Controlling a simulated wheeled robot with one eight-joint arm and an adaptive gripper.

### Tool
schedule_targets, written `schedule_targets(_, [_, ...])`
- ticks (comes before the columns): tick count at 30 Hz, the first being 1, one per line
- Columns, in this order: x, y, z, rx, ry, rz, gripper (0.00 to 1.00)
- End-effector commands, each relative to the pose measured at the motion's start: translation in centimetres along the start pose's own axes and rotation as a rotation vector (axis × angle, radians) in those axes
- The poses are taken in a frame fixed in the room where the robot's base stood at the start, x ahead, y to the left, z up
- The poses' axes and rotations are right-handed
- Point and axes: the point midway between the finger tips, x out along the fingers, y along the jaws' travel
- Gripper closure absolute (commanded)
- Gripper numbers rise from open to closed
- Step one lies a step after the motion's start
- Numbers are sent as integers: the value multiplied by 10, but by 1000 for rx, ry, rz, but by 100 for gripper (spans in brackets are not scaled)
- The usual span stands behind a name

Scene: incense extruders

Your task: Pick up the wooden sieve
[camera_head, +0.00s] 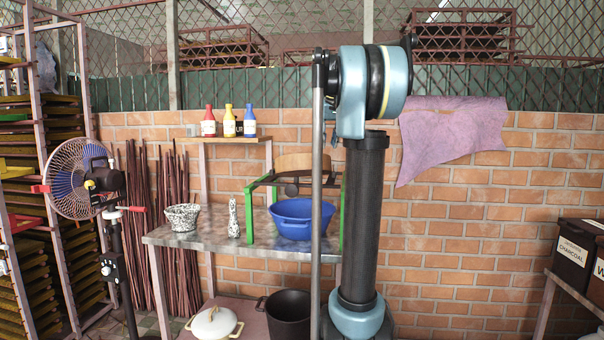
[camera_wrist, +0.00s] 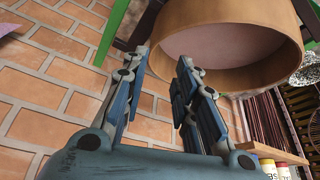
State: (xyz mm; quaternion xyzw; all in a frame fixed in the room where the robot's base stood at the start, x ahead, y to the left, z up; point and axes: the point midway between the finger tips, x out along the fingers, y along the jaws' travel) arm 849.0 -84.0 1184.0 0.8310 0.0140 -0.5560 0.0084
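The wooden sieve (camera_head: 301,161) is a round, light tan hoop. In the head view it sits at the top of a frame with green uprights (camera_head: 249,217), above the blue basin, and my arm covers its right part. In the wrist view the sieve (camera_wrist: 228,58) is large at the top, with its pale inner face showing. My gripper (camera_wrist: 164,58) is open, its two fingers apart. The sieve's left edge lies near the fingertips, and the right fingertip overlaps it in the picture. I cannot tell whether they touch. In the head view the gripper is hidden behind my arm.
The metal table (camera_head: 188,238) holds the blue basin (camera_head: 292,218), a speckled bowl (camera_head: 183,217) and a speckled bottle (camera_head: 233,218). Several coloured bottles (camera_head: 229,122) stand on a shelf behind. A fan (camera_head: 78,180) is at left. A brick wall (camera_head: 450,230) closes the back.

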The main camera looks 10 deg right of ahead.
Motion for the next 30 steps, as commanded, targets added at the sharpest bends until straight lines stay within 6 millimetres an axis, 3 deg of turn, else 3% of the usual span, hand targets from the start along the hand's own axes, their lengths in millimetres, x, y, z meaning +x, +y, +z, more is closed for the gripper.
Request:
schedule_targets(3, [19,0,0,1,0,0,73])
schedule_targets(13, [41,3,0,2,0,1,73])
schedule_targets(21, [76,9,-1,1,0,1,73])
schedule_targets(30, [86,10,-1,2,0,1,73])
